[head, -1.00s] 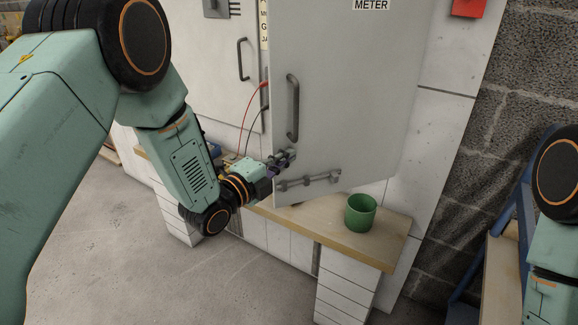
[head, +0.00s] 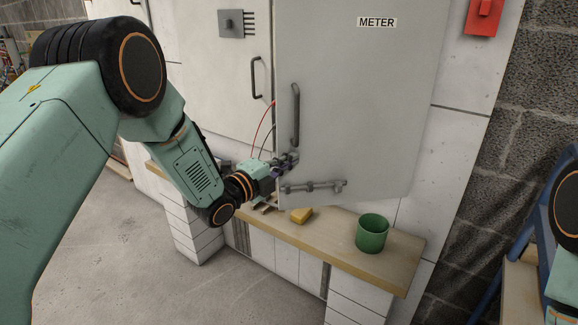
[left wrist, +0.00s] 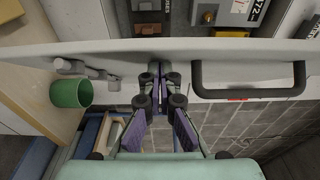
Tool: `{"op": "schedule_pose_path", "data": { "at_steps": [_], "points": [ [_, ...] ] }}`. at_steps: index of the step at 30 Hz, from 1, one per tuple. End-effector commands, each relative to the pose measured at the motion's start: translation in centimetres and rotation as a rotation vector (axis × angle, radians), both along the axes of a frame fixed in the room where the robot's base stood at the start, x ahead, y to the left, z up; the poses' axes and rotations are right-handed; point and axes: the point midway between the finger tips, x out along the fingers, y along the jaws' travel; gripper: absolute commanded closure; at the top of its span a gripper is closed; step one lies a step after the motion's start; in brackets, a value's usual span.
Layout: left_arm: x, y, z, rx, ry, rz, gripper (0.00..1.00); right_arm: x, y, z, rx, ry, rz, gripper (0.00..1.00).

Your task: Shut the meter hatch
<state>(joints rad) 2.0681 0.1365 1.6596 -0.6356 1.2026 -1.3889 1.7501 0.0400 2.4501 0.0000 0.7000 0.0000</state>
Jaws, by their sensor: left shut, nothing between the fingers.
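The meter hatch (head: 355,110) is a grey door with a METER label (head: 377,22), standing partly open. It has a dark bar handle (head: 295,115) and a slide bolt (head: 313,186) low on its outer face. My left gripper (head: 290,161) is shut and empty at the outer face near the free edge, between handle and bolt. In the left wrist view the hatch (left wrist: 205,51) shows nearly edge-on, with my left fingertips (left wrist: 157,76) up against it or very close; contact is unclear. My right gripper is out of view.
A green cup (head: 372,232) stands on the wooden shelf (head: 400,266) below the hatch. A yellow block (head: 302,215) lies on the shelf beneath the hatch's lower edge. A red box (head: 484,16) is on the wall at right. Cabinet contents (left wrist: 235,11) show behind the hatch.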

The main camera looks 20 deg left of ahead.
Motion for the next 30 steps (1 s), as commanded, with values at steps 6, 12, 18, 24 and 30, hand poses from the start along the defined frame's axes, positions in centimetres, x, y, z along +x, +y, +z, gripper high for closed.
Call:
{"op": "schedule_pose_path", "data": {
  "at_steps": [6,12,18,24,30],
  "points": [
    [2.2,0.9,-0.2,0.0,-0.002,0.001,1.0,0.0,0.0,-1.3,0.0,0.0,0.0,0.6],
    [4.1,1.6,-0.3,0.0,-0.001,0.001,1.0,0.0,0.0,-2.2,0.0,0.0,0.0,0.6],
    [5.3,2.1,-0.2,0.0,0.0,0.001,1.0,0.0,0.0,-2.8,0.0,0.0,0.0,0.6],
    [5.4,2.1,-0.1,0.0,0.001,0.001,1.0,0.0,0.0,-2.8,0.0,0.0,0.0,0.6],
    [6.0,2.2,-0.2,0.002,-0.001,0.001,1.0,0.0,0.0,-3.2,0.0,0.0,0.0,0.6]
  ]
}}
